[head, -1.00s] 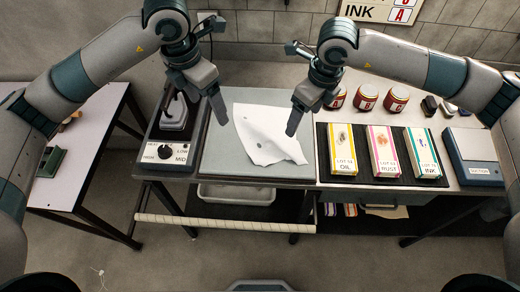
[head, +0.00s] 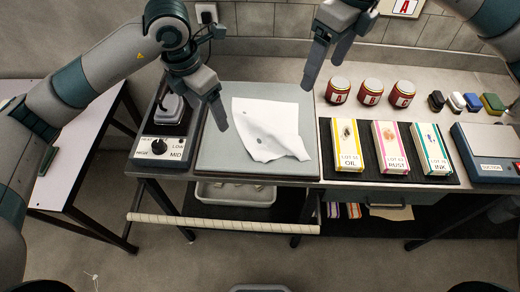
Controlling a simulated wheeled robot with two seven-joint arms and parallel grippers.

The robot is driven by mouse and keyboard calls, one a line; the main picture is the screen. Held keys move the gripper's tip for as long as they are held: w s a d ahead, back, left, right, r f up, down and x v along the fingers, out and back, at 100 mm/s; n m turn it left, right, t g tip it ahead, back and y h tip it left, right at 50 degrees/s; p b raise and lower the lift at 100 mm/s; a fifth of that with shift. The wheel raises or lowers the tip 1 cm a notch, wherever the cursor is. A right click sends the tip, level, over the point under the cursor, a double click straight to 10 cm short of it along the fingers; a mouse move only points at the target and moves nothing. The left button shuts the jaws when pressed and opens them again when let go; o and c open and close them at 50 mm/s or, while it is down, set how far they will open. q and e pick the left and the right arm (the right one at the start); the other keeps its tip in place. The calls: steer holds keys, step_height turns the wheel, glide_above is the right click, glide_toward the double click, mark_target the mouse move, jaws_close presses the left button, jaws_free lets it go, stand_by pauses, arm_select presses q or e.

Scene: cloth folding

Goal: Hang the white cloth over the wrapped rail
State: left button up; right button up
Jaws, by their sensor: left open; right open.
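The white cloth (head: 268,128) lies on the grey pad (head: 213,157) on the bench, with its lower right corner rumpled and small dark spots on it. The wrapped rail (head: 222,223) runs along the front of the bench, below the pad, and is bare. My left gripper (head: 222,122) is open and empty, just left of the cloth's left edge and apart from it in the picture. My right gripper (head: 310,78) is open and empty, up and to the right of the cloth, near the back of the bench.
A dial unit (head: 160,147) stands left of the pad. Boxes labelled OIL (head: 347,145), RUST (head: 389,147) and INK (head: 428,150) lie on a dark mat to the right. Red jars (head: 371,92) stand behind them. A white tray (head: 236,193) sits below the bench top.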

steer(key=r, duration=0.2)
steer(key=r+b, duration=0.1)
steer(key=r, duration=0.1)
steer(key=shift+s+d, duration=0.25)
stand_by(0.4)
